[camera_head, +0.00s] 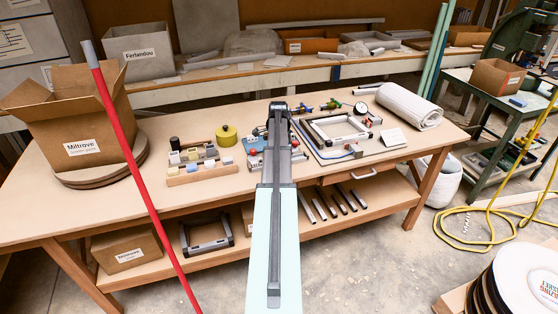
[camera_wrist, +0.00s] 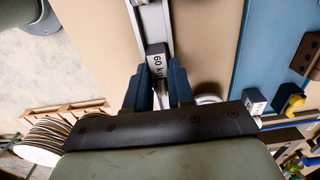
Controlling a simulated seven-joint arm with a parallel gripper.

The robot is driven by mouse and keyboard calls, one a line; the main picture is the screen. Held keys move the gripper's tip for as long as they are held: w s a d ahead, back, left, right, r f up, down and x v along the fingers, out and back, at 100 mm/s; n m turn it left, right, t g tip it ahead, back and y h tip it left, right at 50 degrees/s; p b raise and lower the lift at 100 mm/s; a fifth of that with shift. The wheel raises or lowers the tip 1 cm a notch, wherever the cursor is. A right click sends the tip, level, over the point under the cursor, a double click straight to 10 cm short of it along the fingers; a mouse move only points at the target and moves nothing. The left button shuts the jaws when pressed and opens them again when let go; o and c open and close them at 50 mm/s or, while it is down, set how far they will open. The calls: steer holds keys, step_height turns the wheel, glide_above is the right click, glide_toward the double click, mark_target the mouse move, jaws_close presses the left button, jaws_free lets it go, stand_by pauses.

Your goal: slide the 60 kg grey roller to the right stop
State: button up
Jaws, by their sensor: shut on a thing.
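The grey roller (camera_wrist: 157,62), a small block marked "60 kg", shows at the middle of the wrist view. It sits at the near end of the visible part of a pale metal rail (camera_wrist: 152,20). My gripper (camera_wrist: 158,88) is shut on the roller, with one dark blue finger on each side of it. The roller's lower part is hidden between the fingers. In the camera_head view my own arm covers the roller and rail. I cannot make out the right stop in either view.
In the wrist view a blue board (camera_wrist: 262,45) lies right of the rail, with a white marked block (camera_wrist: 254,99) and a yellow part (camera_wrist: 293,102). A red pole (camera_head: 135,165) crosses in front.

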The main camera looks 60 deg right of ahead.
steer(key=shift+d, duration=0.1)
steer(key=shift+c, duration=0.4)
steer(key=shift+s+d, duration=0.75)
steer(key=shift+s, duration=0.05)
steer(key=shift+s+d, duration=0.1)
steer(key=shift+s+d, duration=0.75)
steer(key=shift+s+d, duration=0.15)
steer(key=shift+s+d, duration=0.7)
steer(key=shift+s+d, duration=0.15)
stand_by(0.4)
